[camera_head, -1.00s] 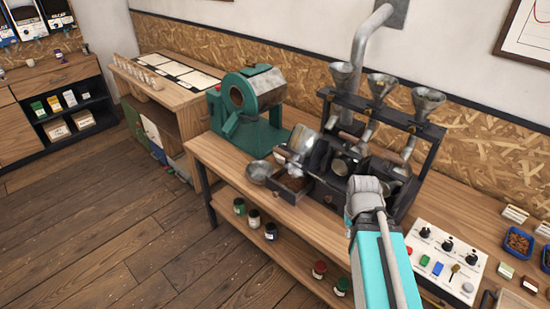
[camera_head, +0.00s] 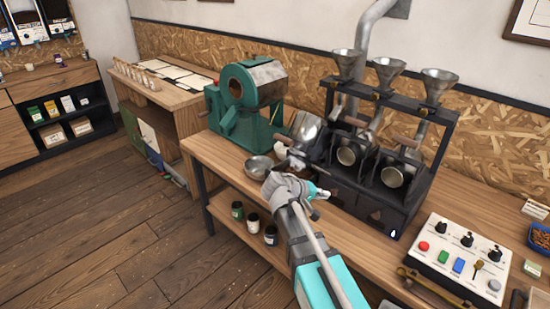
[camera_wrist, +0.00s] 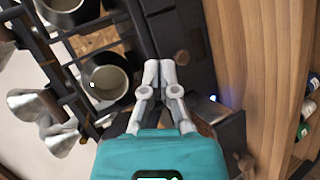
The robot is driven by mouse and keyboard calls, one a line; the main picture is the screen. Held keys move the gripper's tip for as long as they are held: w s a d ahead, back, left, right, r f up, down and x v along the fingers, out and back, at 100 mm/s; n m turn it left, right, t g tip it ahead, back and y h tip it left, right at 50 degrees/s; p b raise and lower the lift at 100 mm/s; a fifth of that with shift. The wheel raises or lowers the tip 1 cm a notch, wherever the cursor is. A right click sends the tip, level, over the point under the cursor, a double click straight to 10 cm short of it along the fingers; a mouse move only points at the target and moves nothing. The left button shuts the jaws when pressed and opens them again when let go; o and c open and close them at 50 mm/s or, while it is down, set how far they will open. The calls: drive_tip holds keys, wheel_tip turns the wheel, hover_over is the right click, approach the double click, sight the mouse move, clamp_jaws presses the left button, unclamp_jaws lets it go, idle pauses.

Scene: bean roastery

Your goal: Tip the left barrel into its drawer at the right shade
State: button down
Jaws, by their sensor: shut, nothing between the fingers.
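The left barrel (camera_head: 306,130) is a shiny metal drum at the left end of the dark three-barrel roaster (camera_head: 372,205). It sits at a different tilt from the middle barrel (camera_head: 347,156) and right barrel (camera_head: 392,176), whose round mouths face forward. Pale blurred patches show just below it. My gripper (camera_head: 326,193) is low in front of the roaster, below the left and middle barrels, apart from the left barrel. In the wrist view its pale fingers (camera_wrist: 159,70) are together and empty, beside a barrel mouth (camera_wrist: 105,80). The left drawer and bean shade are hidden behind my wrist.
A metal bowl (camera_head: 258,166) stands on the bench left of my wrist. A teal machine (camera_head: 246,100) is behind it. Metal funnels (camera_head: 388,70) top the roaster. A control panel (camera_head: 460,255) lies to the right. Jars (camera_head: 252,222) stand on the lower shelf.

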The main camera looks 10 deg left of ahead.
drive_tip(key=w+a+r+n+t+h+b, duration=0.1)
drive_tip(key=a+n+t+b, duration=0.1)
drive_tip(key=a, duration=0.6)
drive_tip(key=a+r+n+t+h+b, duration=0.1)
drive_tip(key=a+t+b, duration=0.3)
drive_tip(key=a, duration=0.4)
drive_tip(key=w+a+r+n+t+h+b, duration=0.1)
drive_tip(key=a+t+b, duration=0.3)
drive_tip(key=a, duration=0.5)
drive_tip(key=shift+w+r+n+t, duration=0.3)
drive_tip(key=shift+r+n+t, duration=0.4)
drive_tip(key=shift+n, duration=0.1)
drive_tip(key=shift+w, duration=0.1)
drive_tip(key=p+x, duration=0.5)
drive_tip(key=x, duration=0.8)
drive_tip(key=shift+w+r, duration=0.25)
drive_tip(key=shift+w, duration=0.05)
drive_tip(key=shift+d, duration=0.15)
